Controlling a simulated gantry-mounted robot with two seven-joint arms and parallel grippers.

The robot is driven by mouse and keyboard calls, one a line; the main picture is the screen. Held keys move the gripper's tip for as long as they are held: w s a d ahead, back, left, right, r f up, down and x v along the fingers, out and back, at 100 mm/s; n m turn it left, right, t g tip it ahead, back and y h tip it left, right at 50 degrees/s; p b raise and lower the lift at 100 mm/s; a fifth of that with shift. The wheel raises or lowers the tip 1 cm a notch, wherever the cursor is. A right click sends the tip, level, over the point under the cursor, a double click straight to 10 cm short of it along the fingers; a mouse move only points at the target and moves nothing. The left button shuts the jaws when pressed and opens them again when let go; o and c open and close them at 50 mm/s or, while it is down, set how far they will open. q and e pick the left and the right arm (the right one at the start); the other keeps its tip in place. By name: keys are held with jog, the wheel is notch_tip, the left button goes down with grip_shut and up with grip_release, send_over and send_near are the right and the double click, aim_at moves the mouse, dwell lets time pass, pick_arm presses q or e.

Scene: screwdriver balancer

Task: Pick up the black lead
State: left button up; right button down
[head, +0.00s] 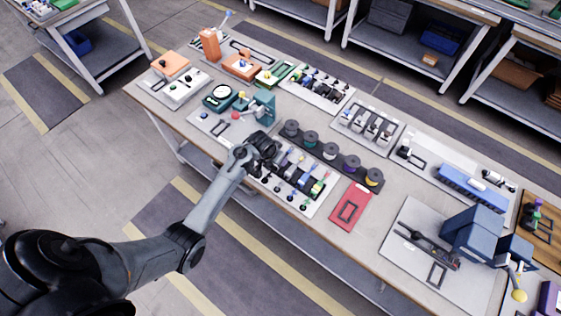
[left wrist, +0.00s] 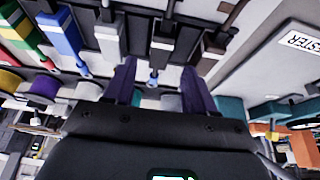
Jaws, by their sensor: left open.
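Several leads with coloured handles lie side by side on a white board (head: 322,206) in the head view. My left gripper (head: 268,158) is over the upper left end of this board. In the left wrist view its two dark purple fingers (left wrist: 158,72) are apart, with no object clearly held between them. A dark lead with a pale band (left wrist: 162,44) shows just beyond the gap, and another dark one (left wrist: 211,50) is to its right. I cannot tell for certain which is the black lead. My gripper and wrist hide part of the board in the head view. My right gripper is not in view.
A row of coloured spools on a dark rack (head: 330,151) stands just behind the lead board. A teal device (head: 262,105) is behind my left gripper. A red tray (head: 351,206) lies to the right of the board. Bare table shows right of the red tray.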

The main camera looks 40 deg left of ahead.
pick_arm(q)
jog(key=shift+b+x, duration=0.3)
jog(key=shift+x, duration=1.45)
jog(key=shift+w+d, duration=0.1)
jog(key=shift+w, duration=0.05)
grip_shut()
jog(key=shift+r, duration=0.15)
